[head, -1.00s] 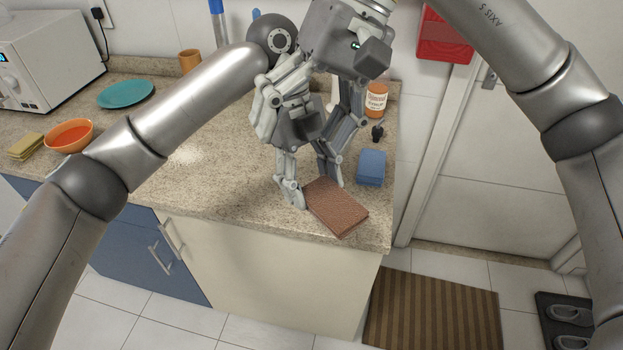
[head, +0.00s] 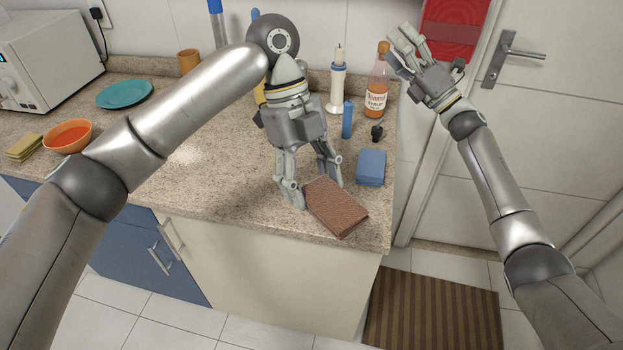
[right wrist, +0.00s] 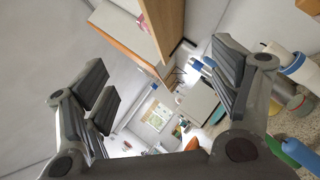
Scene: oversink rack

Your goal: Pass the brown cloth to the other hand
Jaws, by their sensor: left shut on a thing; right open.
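The brown cloth (head: 338,209) is a folded rectangular pad at the front right corner of the counter. My left gripper (head: 313,194) points down and is shut on the cloth's back left part. I cannot tell whether the cloth touches the counter or is held just above it. My right gripper (head: 398,44) is open and empty, up and to the right of the cloth, well apart from it, with its fingers pointing up and left. In the right wrist view its spread fingers (right wrist: 168,92) have nothing between them, and the cloth is not in view.
A blue folded cloth or sponge (head: 371,167) lies just behind the brown cloth. A syrup bottle (head: 377,85), a white candle holder (head: 338,88) and a blue upright object (head: 347,119) stand behind. The counter (head: 215,185) is clear left of my left gripper.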

